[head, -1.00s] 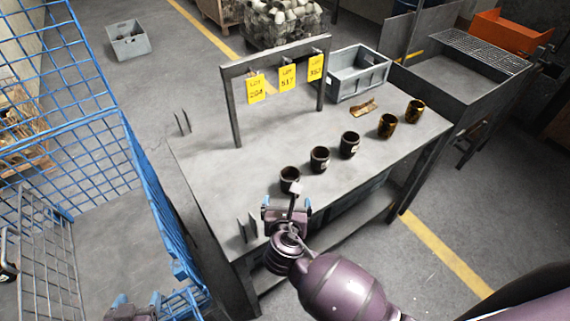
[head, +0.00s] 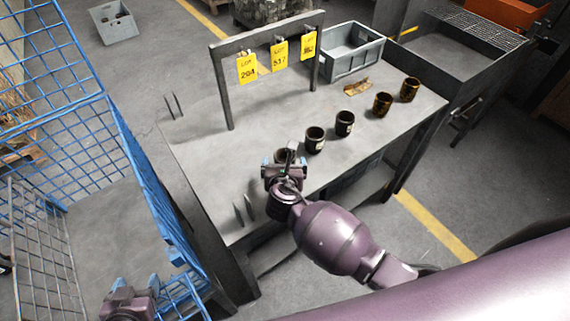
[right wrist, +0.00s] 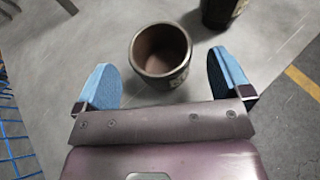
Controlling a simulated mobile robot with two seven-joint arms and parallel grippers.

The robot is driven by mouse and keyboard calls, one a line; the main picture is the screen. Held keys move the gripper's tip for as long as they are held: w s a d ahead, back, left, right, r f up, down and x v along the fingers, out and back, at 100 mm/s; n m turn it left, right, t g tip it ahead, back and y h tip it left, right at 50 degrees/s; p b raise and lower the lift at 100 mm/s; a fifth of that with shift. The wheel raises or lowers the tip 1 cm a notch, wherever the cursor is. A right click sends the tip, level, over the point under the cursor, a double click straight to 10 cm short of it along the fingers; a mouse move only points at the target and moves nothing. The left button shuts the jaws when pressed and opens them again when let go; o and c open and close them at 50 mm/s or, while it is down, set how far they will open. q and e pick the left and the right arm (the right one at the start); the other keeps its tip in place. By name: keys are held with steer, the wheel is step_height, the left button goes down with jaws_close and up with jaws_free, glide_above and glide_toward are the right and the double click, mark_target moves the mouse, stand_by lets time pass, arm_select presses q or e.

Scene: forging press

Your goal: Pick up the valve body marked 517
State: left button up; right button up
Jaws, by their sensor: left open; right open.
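A row of dark cup-shaped valve bodies stands on the grey table. The nearest valve body (right wrist: 160,52) is upright, with a pale mark low on its side that I cannot read; my gripper partly hides it in the head view. My left gripper (head: 130,300) is low at the left, away from the table.
A frame on the table (head: 226,95) carries yellow lot tags, including 294 and 517 (head: 279,56). A grey crate (head: 352,62) and a brown glove-like item (head: 357,86) lie behind the row. Upright plates (head: 243,213) stand at the near left edge. A blue wire cage (head: 150,200) is at left.

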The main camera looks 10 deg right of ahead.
mark_target(280, 156)
arm_select(q)
steer(key=shift+f, duration=0.15)
arm_select(e)
steer(key=shift+x, duration=1.4)
steer(key=shift+d, duration=0.1)
steer(key=c, duration=1.3)
steer(key=shift+o, duration=0.2)
